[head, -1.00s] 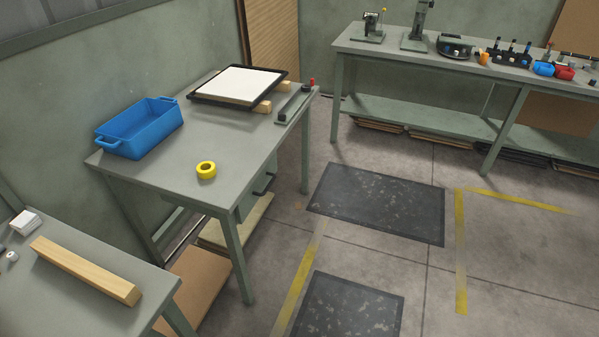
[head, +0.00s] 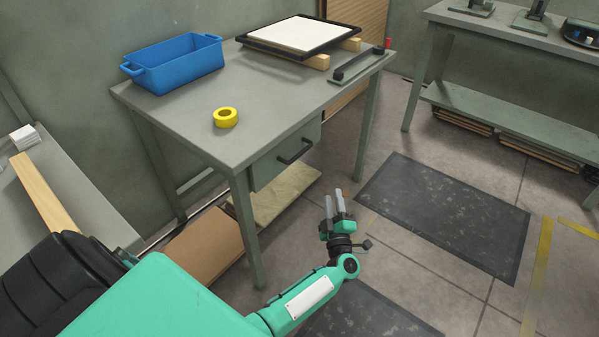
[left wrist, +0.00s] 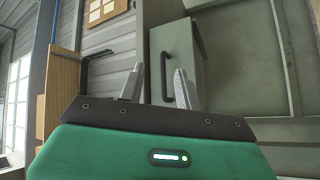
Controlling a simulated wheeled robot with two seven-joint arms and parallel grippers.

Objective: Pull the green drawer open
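The green drawer (head: 268,166) sits shut under the top of the grey-green table. Its black bar handle (head: 295,151) is on the front face. In the left wrist view the drawer (left wrist: 172,50) and its handle (left wrist: 167,80) show upright, with the handle seen between the fingers. My left gripper (head: 334,199) is in front of the drawer, to the right of and below the handle in the head view, apart from it. Its fingers are spread and empty, as the left wrist view (left wrist: 158,84) also shows. My right gripper is not in view.
On the table (head: 190,118) are a blue bin (head: 175,68), yellow tape (head: 226,118) and a black-framed tray (head: 300,36). A wooden beam (head: 45,195) lies on the left bench. A board shelf (head: 275,195) is below the drawer. Floor in front is open, with dark mats (head: 445,215).

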